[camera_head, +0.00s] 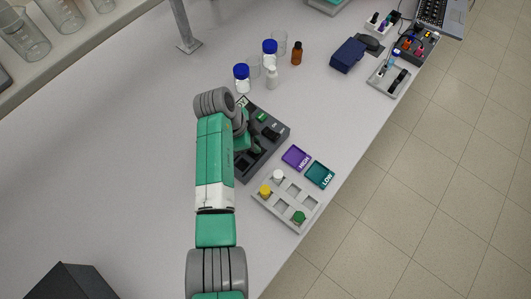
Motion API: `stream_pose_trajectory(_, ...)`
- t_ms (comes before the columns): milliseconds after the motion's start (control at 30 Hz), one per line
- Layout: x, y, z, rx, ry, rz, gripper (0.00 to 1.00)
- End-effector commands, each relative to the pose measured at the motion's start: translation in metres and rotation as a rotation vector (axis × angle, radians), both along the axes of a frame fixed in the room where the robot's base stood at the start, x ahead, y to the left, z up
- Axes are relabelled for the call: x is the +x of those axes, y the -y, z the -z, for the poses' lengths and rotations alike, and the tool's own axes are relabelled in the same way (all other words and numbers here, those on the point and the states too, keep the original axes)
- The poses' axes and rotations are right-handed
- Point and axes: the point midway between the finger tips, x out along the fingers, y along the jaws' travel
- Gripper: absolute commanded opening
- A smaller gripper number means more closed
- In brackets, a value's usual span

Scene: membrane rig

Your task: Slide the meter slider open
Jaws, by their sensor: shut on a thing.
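A dark grey control panel (275,143), likely the one with the meter slider, lies on the white bench near the picture's middle. It has a small green display (262,117) and some dark parts along its right side. My arm comes up from the bottom and covers the panel's left part. My gripper (254,148) is low over the panel, dark and small in this view. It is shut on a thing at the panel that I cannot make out. The slider itself and how far it is open cannot be told.
A grey tray (270,209) with white, yellow and green pieces stands below the panel. Purple (296,157) and teal (320,174) labelled plates lie beside it. Blue-capped bottles (242,84) and an amber bottle (297,54) stand behind. A dark blue box (348,55) sits farther right.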

Motion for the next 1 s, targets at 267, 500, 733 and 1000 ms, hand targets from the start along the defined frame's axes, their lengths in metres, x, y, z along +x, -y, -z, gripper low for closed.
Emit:
stream_pose_trajectory(267, 0.002, 0.001, 0.000, -0.002, 0.003, -0.004, 0.00)
stream_pose_trajectory(500, 0.001, 0.000, 0.000, -0.002, 0.003, -0.004, 0.43)
stream_pose_trajectory(733, 0.001, -0.003, -0.007, -0.001, 0.004, -0.005, 0.43)
stream_pose_trajectory(1000, -0.002, -0.023, -0.056, -0.001, 0.005, -0.005, 0.43)
